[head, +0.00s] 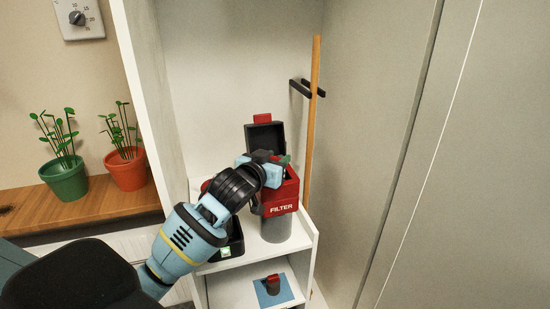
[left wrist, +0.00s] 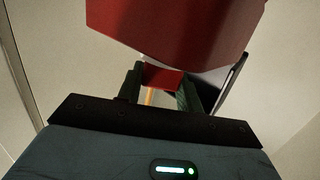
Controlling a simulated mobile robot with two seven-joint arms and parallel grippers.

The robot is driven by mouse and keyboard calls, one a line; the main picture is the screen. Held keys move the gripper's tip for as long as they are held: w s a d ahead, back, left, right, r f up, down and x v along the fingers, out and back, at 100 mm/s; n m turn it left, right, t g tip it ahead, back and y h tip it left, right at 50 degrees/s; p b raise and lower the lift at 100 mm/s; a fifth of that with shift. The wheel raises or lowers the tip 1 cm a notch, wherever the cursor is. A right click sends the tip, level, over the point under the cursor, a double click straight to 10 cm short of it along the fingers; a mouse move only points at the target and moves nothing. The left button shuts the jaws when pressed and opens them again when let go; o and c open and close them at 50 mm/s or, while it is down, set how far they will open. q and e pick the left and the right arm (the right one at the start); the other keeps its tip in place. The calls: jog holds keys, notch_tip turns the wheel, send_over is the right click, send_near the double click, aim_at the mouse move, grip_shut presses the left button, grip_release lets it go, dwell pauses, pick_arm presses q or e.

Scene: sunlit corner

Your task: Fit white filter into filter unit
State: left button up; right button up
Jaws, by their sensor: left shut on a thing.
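The filter unit (head: 281,196) is a red box marked FILTER on a grey cylinder, on the upper shelf. Its dark lid (head: 265,138) with a red tab stands open at the back. My left gripper (head: 276,160) is over the unit's open top. In the left wrist view, my left gripper's fingers (left wrist: 162,88) are shut on a small red piece (left wrist: 162,77). A large red body (left wrist: 170,30) fills the top of that view. I cannot clearly make out the white filter; the gripper hides much of the unit's opening. My right gripper is not in view.
A black device (head: 228,244) with a green light stands left of the unit, partly behind my arm. A dark red object (head: 272,284) sits on a blue mat on the lower shelf. Potted plants (head: 64,180) stand left.

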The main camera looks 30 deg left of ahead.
pick_arm(q)
jog(key=shift+s+d+r, duration=0.2)
jog(key=shift+s, duration=0.1)
jog(key=shift+w+f, duration=0.1)
jog(key=shift+f, duration=0.2)
jog(key=o, duration=1)
